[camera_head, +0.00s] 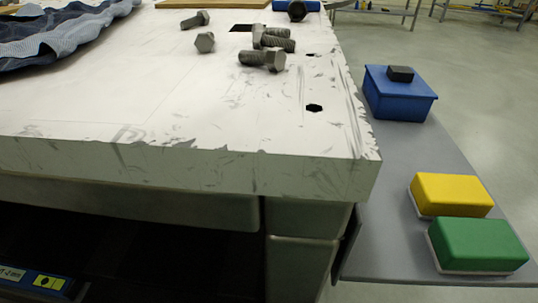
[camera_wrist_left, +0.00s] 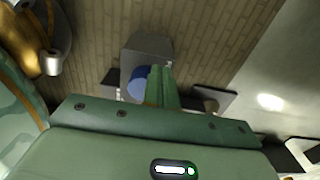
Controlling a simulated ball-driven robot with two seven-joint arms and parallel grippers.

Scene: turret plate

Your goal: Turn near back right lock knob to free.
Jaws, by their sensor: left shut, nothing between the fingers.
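No lock knob can be made out for certain in either view. My left gripper (camera_wrist_left: 160,72) shows in the left wrist view as a green body with its fingers shut together, holding nothing. Just beyond its fingers is a grey block (camera_wrist_left: 150,46) with a blue rounded part (camera_wrist_left: 137,84) beside the fingers, partly hidden by them. I cannot tell whether the fingers touch it. A dark plate with a small brownish round piece (camera_wrist_left: 211,105) is to the right of the fingers. Neither gripper shows in the head view.
A worn white table (camera_head: 150,100) holds several grey bolts (camera_head: 262,60) and blue cloth (camera_head: 60,35). At right, a grey surface (camera_head: 390,190) carries a blue box (camera_head: 398,100), a yellow block (camera_head: 452,195) and a green block (camera_head: 478,245). A brick-patterned surface (camera_wrist_left: 220,35) shows in the wrist view.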

